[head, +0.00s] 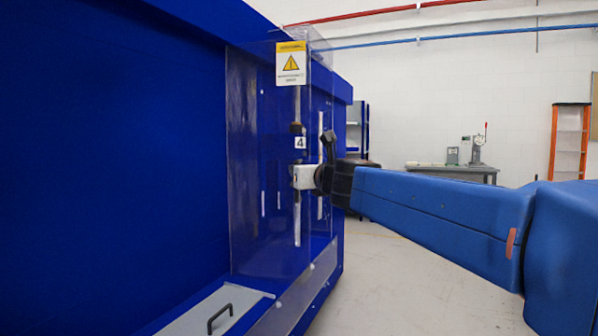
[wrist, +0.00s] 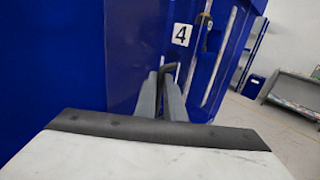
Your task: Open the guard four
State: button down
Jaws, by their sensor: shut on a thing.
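Guard four (head: 262,150) is a clear panel on the blue machine, with a yellow warning label (head: 291,63) at its top and a white "4" tag (head: 300,142). The tag also shows in the wrist view (wrist: 181,34). My gripper (head: 297,177) is at the guard's edge, below the tag. In the wrist view its two grey fingers (wrist: 167,84) are shut on a dark handle (wrist: 168,68), just below and left of the tag. The fingers hide part of the handle. I cannot tell how far the guard stands from its frame.
The blue machine (head: 110,150) fills the left side. A grey lid with a black handle (head: 220,318) lies low inside it. A bench (head: 452,170) with a small press and an orange ladder (head: 570,142) stand at the back. The floor (head: 385,265) right of the machine is clear.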

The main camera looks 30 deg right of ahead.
jog(key=shift+f, duration=0.1)
jog(key=c, duration=1.8)
grip_release()
jog(key=shift+w, duration=0.2)
jog(key=shift+c, duration=0.2)
jog(key=shift+s, duration=0.2)
jog(key=s+a, duration=0.1)
jog(key=s, duration=1.6)
jog(key=shift+a, duration=0.2)
